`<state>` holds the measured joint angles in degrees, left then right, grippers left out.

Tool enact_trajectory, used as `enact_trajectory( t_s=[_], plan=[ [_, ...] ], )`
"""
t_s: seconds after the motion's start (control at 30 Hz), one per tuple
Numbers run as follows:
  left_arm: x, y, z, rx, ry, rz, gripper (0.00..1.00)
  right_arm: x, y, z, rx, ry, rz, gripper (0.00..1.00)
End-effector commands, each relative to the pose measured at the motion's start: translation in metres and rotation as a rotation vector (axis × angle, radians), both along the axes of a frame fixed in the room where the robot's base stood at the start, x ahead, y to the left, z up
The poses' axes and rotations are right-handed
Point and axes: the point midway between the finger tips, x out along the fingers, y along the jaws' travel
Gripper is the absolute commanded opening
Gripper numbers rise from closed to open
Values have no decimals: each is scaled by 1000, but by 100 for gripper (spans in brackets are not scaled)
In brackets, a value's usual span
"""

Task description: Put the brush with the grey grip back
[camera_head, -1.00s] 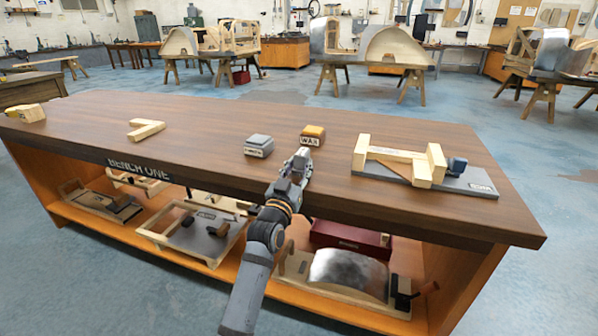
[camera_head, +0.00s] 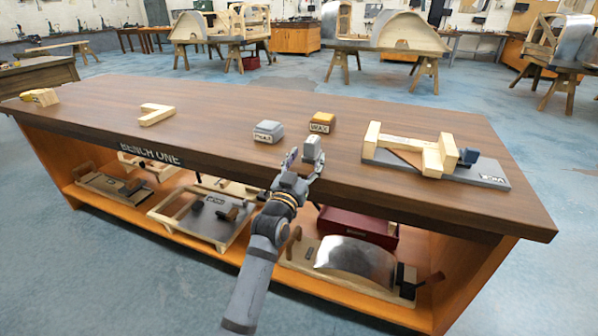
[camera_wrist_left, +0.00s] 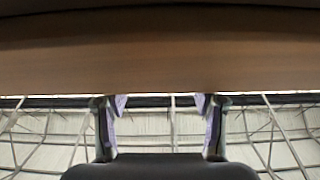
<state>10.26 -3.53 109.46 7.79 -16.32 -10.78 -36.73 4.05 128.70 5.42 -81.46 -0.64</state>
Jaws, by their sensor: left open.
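A grey-topped block (camera_head: 268,131) with a pale front label sits on the bench top near its front edge. It may be the brush with the grey grip; I cannot tell for sure. A yellow-topped block (camera_head: 322,122) labelled WAX stands to its right. My left gripper (camera_head: 306,158) is at the bench's front edge, nearer to me than both blocks and apart from them. Its fingers (camera_wrist_left: 160,122) are spread in the wrist view, with nothing seen between them. My right gripper is out of view.
The bench top (camera_head: 220,105) is clear at left centre. A wooden L-shaped piece (camera_head: 157,115) lies left, and a wooden fixture on a grey board (camera_head: 486,178) lies right. The shelf below holds several trays, a red box (camera_head: 358,226) and a curved metal form (camera_head: 355,256).

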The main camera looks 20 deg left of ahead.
Motion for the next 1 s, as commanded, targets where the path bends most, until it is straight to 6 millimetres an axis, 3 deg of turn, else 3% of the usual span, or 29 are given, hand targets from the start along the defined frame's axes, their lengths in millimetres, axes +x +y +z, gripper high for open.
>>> enact_trajectory(
  t_s=[0.2,0.4,0.83,0.87,0.93,0.97,1.0],
  plan=[
    [-54,2,-14,-2,2,1,60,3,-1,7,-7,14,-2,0],
    [-87,3,-22,-1,1,0,60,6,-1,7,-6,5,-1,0],
    [-96,3,-29,2,19,-5,60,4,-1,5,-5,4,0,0],
    [-97,2,-36,4,46,-10,60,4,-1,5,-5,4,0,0],
    [-101,-3,-74,14,174,-37,60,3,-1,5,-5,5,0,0],
    [-106,-5,-98,21,255,-53,60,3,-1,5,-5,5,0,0],
    [-117,-8,-135,26,385,-75,60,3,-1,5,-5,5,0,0]
  ],
)
